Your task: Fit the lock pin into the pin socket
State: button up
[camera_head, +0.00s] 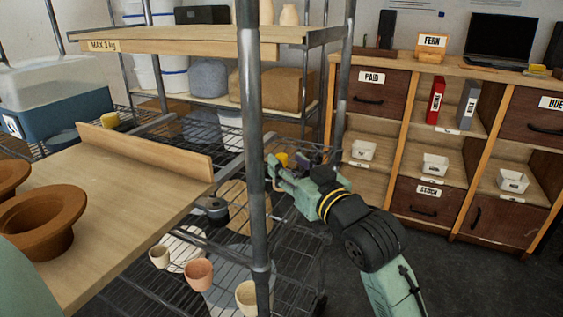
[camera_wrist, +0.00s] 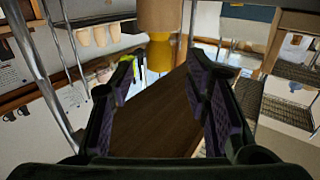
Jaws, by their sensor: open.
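My gripper (camera_head: 293,162) is at the shelf rack, partly behind its front upright post in the head view. In the wrist view its two dark fingers with purple pads (camera_wrist: 160,66) stand wide apart, with nothing between them touching both. A yellow rounded piece (camera_wrist: 158,52) under a tan block (camera_wrist: 158,15) shows beyond the fingertips; I cannot tell whether it is the lock pin. A small yellow piece (camera_head: 282,159) also shows beside my gripper in the head view. I cannot make out the pin socket for certain in either view.
A wooden worktop (camera_head: 120,215) with brown hat-shaped shades (camera_head: 45,220) is at left. The metal post (camera_head: 252,150) stands close to my arm. Pots (camera_head: 199,273) stand on the lower wire shelf. A wooden cabinet (camera_head: 395,130) stands at right, with open floor before it.

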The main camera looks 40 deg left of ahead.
aim_at(284, 160)
jog(key=p+x, duration=0.1)
jog(key=x, duration=0.3)
jog(key=shift+f, duration=0.1)
jog(key=shift+c, duration=0.5)
grip_shut()
